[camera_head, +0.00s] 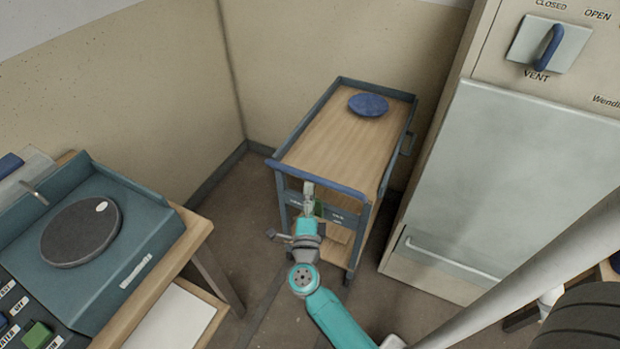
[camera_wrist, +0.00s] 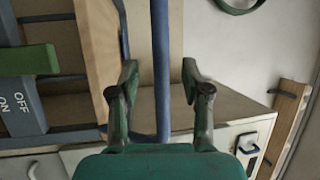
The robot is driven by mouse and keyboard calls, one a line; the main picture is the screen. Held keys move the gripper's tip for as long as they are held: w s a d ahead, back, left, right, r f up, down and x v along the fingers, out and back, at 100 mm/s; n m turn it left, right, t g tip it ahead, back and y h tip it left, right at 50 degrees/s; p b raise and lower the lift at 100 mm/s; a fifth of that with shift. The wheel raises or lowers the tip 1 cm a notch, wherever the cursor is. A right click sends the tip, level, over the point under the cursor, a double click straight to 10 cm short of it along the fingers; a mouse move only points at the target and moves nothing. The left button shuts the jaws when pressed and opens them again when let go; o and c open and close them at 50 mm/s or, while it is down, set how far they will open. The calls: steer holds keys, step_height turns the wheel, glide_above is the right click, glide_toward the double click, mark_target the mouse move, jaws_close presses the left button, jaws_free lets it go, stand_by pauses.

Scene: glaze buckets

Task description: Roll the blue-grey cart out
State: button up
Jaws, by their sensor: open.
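The blue-grey cart (camera_head: 350,143) stands in the room's corner, with a wooden top, a lower wooden shelf and a blue handle bar (camera_head: 318,178) along its near edge. My gripper (camera_head: 309,190) is at the near end of the cart, by the handle. In the wrist view, the blue handle bar (camera_wrist: 161,50) runs between the two open fingers of my gripper (camera_wrist: 160,75), with a gap visible on both sides. A green piece (camera_wrist: 28,60) beside an ON/OFF label shows on the left. A blue round lid-like disc (camera_head: 368,104) lies on the cart's top.
A bench with a teal machine and dark round plate (camera_head: 82,232) stands at left. A tall cream cabinet (camera_head: 530,160) with a vent lever is close to the cart's right side. Walls stand behind and left of the cart. Some bare floor (camera_head: 240,190) lies between bench and cart.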

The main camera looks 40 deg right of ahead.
mark_target(311, 178)
steer(key=x, duration=0.5)
steer(key=shift+w+d+r, duration=0.15)
steer(key=shift+w+d, duration=0.05)
steer(key=shift+d, duration=0.1)
jaws_close()
